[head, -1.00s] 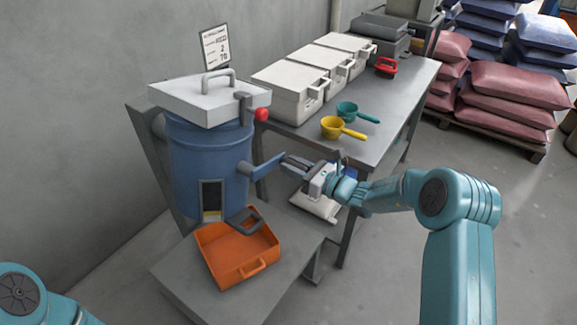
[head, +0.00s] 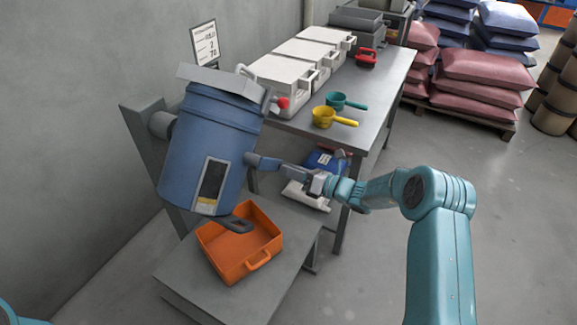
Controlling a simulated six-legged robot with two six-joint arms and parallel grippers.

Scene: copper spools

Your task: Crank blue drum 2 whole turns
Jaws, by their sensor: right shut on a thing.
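The blue drum (head: 203,145) hangs on a grey stand at the left, tilted, with its lid end leaning to the right. A dark window panel (head: 212,182) is on the drum's front. My right gripper (head: 286,169) is shut on the crank handle (head: 262,161) at the drum's right side. Of my left arm only a bit shows in the bottom left corner; its gripper is out of view.
An orange tray (head: 275,244) sits on a low grey table below the drum. A grey bench (head: 372,115) holds white cases (head: 282,82), a yellow scoop (head: 323,117), a green scoop (head: 337,101) and a red object (head: 366,58). Stacked sacks (head: 470,95) stand behind.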

